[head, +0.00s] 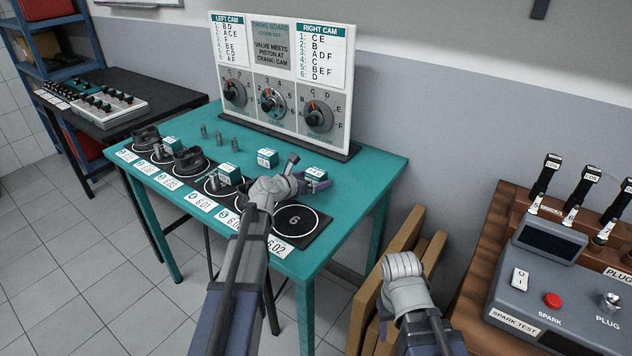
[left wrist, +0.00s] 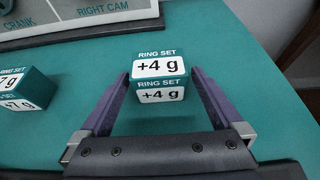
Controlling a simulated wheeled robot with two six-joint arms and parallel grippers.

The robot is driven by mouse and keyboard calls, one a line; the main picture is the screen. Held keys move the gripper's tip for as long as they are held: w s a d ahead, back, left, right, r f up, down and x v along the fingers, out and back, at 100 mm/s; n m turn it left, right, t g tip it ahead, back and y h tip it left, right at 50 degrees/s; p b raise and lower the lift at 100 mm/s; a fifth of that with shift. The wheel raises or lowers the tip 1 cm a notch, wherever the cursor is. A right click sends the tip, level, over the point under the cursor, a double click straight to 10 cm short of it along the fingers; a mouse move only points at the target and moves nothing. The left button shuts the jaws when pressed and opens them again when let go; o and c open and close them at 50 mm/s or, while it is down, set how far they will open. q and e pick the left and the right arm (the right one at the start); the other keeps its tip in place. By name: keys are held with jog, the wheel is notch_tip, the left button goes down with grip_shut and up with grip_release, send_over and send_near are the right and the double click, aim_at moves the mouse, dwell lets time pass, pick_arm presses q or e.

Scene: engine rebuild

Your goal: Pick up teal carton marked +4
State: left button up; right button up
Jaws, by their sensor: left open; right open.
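The teal carton marked +4 g, labelled RING SET (left wrist: 160,68), stands on the teal table. It also shows in the head view (head: 316,173), near the table's right side, partly behind my left gripper. My left gripper (head: 307,177) is open, and in the left wrist view its two purple fingers (left wrist: 161,88) lie on either side of the carton. I cannot tell whether they touch it.
Another teal carton (head: 267,158) marked +7 g (left wrist: 22,90) stands left of the +4 one. More cartons, pistons (head: 190,160) and a ring mat numbered 6 (head: 294,219) lie along the front. The timing board (head: 280,80) stands behind. A spark test bench (head: 545,285) is at right.

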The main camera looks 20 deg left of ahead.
pick_arm(q)
jog(key=shift+x, duration=1.05)
jog(key=shift+a, duration=0.1)
jog(key=shift+c, duration=0.6)
jog(key=c, duration=1.2)
